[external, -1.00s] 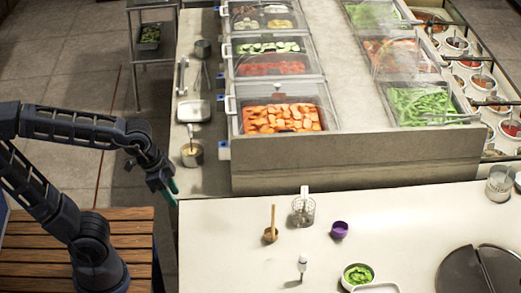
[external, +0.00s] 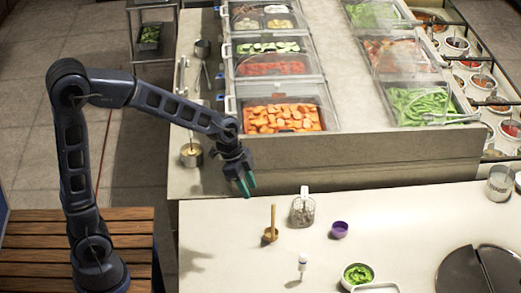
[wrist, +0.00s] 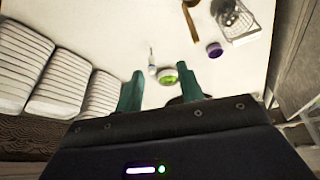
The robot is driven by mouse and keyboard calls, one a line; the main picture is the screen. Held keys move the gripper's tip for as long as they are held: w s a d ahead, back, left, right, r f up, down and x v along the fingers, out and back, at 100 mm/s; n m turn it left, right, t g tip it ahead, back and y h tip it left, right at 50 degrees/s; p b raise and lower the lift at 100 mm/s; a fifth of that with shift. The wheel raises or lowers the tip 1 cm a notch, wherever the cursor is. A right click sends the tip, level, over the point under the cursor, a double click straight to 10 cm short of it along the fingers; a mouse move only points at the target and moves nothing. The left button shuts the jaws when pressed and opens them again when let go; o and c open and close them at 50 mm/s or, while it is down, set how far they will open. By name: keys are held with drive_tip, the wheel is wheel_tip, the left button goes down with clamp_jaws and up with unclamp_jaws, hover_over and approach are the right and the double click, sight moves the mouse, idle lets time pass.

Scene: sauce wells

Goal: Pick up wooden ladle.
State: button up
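In the wrist view the ladle (wrist: 190,18) shows at the top edge, partly cut off by the frame. My gripper (external: 246,186) hangs above the counter's back edge, up and to the left of the ladle in the external view, apart from it. In the wrist view its two green fingers (wrist: 162,84) are spread with nothing held between them.
Right of the ladle are a wire basket (external: 302,208) and a purple cup (external: 339,229). A white-capped bottle (external: 302,265) and a bowl of greens (external: 357,274) stand nearer the front. A raised food bar (external: 350,160) stands behind. The counter's left front is clear.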

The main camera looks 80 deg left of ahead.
approach(272, 219)
drive_tip(key=w+x, duration=0.1)
drive_tip(key=x, duration=0.7)
drive_tip(key=shift+m, duration=0.4)
drive_tip(key=shift+a+r, duration=0.2)
clamp_jaws()
